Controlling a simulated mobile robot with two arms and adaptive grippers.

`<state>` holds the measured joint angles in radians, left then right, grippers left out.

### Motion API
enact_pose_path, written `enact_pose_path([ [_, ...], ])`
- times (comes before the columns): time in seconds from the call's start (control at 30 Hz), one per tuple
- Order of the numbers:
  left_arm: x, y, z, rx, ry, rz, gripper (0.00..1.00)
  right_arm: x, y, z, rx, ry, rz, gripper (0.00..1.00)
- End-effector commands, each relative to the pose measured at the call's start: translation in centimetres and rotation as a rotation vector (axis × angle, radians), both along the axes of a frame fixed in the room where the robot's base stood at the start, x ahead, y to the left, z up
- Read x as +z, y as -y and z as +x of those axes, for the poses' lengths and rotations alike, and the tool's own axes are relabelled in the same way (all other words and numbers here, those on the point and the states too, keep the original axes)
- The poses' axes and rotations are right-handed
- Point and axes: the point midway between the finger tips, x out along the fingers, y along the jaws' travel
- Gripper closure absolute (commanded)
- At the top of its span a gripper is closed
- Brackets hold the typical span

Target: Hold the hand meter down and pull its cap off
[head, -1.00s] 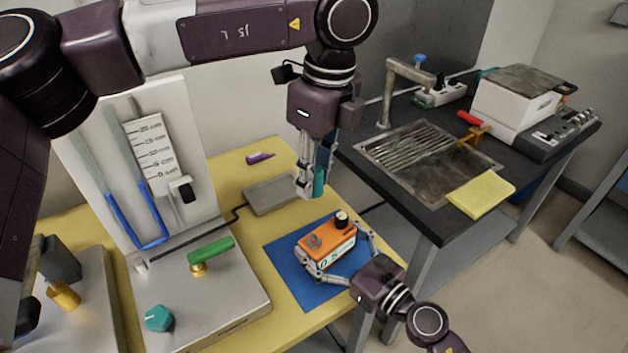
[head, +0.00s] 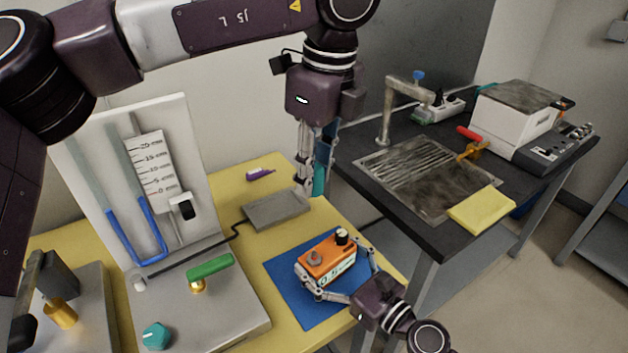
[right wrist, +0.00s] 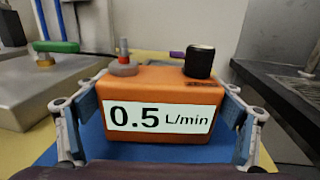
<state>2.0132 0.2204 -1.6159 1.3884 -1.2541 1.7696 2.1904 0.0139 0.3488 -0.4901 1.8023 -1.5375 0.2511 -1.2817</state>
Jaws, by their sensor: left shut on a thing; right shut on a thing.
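The orange hand meter (head: 329,258) stands on a blue mat (head: 283,289). My right gripper (head: 337,283) is shut around the meter, one finger on each side. My left gripper (head: 312,187) is up behind the meter, clear of it, shut on a teal piece (head: 320,181) that looks like the cap. The fingers partly hide this piece.
A grey plate (head: 277,209) with a cable and a purple item (head: 261,174) lie on the yellow table. At left stands a tube gauge panel (head: 190,130) with a green handle (head: 210,267).

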Motion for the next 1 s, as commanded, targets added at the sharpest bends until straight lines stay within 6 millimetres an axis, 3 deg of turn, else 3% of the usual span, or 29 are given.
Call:
enact_pose_path([
  [0.17, 0.0, 0.0, 0.0, -0.001, -0.001, 0.001, 0.95, -0.1, -0.1, -0.1, 0.002, -0.002, 0.001, 0.62],
  [0.2, 0.0, 0.0, 0.0, -0.001, -0.001, 0.001, 0.95, -0.1, -0.1, -0.1, 0.002, -0.002, 0.001, 0.1],
  [0.3, 0.0, 0.0, 0.0, -0.001, -0.001, 0.001, 0.95, -0.1, -0.1, -0.1, 0.002, -0.001, 0.0, 0.0],
  [0.67, 0.0, 0.0, 0.0, -0.001, -0.001, 0.0, 0.96, 0.0, 0.2, -0.2, 0.0, -0.001, 0.0, 0.0],
  [1.0, 0.0, 0.0, 0.0, -0.001, -0.001, 0.0, 0.96, -0.2, 3.9, -4.1, 0.001, -0.006, 0.0, 0.0],
])
